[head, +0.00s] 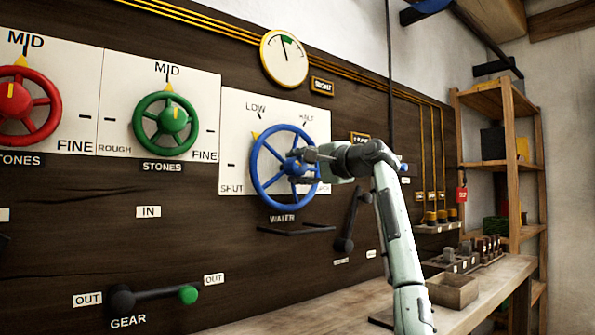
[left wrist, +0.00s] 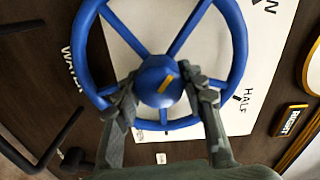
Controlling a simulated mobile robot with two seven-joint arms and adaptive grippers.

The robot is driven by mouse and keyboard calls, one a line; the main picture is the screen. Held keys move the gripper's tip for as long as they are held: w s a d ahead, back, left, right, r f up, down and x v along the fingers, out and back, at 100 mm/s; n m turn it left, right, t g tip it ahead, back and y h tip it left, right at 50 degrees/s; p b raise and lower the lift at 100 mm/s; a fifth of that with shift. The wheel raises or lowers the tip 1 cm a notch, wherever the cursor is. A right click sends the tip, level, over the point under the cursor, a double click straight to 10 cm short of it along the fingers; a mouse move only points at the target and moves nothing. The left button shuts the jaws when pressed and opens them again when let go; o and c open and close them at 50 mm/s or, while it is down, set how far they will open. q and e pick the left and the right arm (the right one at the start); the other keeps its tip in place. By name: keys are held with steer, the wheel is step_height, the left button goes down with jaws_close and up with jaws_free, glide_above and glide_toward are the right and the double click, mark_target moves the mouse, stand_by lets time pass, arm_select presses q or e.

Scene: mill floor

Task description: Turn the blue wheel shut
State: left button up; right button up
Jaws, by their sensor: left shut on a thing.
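The blue wheel (head: 256,178) is mounted on a white plate marked SHUT, LOW and HALF, above a WATER label. Its yellow pointer (head: 254,135) is at the upper left of the rim, near the LOW mark and above SHUT. My left gripper (head: 300,166) is at the wheel's centre, shut on the blue hub. In the left wrist view the gripper's two fingers (left wrist: 160,92) lie on either side of the hub (left wrist: 158,72), which has a yellow stripe. The spokes and rim (left wrist: 238,45) surround the fingers. My right gripper is not in view.
A green wheel (head: 142,127) and a red wheel (head: 47,122) are on the same dark board to the left. A black lever (head: 347,225) hangs just right of the blue wheel. A bench (head: 355,309) with an open box (head: 453,291) stands below right.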

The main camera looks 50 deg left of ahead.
arm_select(q)
steer(key=n, duration=0.3)
steer(key=shift+n, duration=0.4)
steer(key=shift+n+b, duration=0.4)
steer(key=shift+n, duration=1.4)
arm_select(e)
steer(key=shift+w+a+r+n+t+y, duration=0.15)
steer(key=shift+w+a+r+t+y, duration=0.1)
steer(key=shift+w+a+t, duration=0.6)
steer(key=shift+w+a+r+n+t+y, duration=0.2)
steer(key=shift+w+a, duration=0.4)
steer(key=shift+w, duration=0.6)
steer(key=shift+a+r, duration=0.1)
arm_select(q)
steer(key=o, duration=1.2)
steer(key=shift+c, duration=0.2)
steer(key=s+d, duration=0.1)
steer(key=d, duration=1.1)
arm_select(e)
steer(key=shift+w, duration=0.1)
